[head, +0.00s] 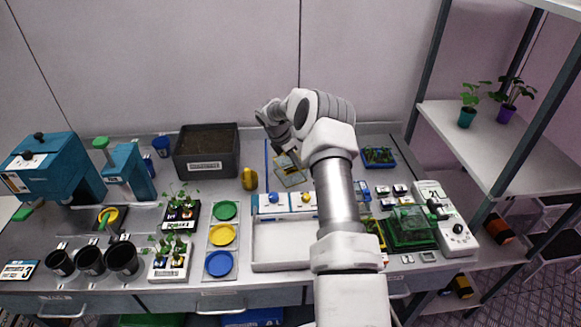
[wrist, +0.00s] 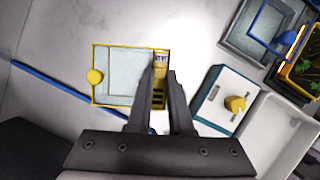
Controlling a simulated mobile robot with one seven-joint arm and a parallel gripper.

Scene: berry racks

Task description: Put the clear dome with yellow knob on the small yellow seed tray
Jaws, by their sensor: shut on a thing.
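The clear dome (wrist: 130,78) is a see-through square cover with yellow edges and a yellow knob (wrist: 95,76). In the wrist view it lies left of my fingers, knob to the left. In the head view the dome (head: 290,172) shows near the back of the bench, below my gripper (head: 285,150). My gripper (wrist: 160,82) is shut on the dome's yellow edge, by a small label. I cannot tell whether the dome touches the bench. A yellow-rimmed tray with green plants (wrist: 304,75) is at the right edge of the wrist view; my arm partly hides it in the head view (head: 376,232).
A white crate (head: 252,245) and boxes with blue and yellow knobs (head: 290,210) stand in front of the dome. A blue-framed clear cover (wrist: 262,35) lies near the plant tray. A blue strip (head: 267,160) lies left of the dome. A dark soil bin (head: 207,168) stands further left.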

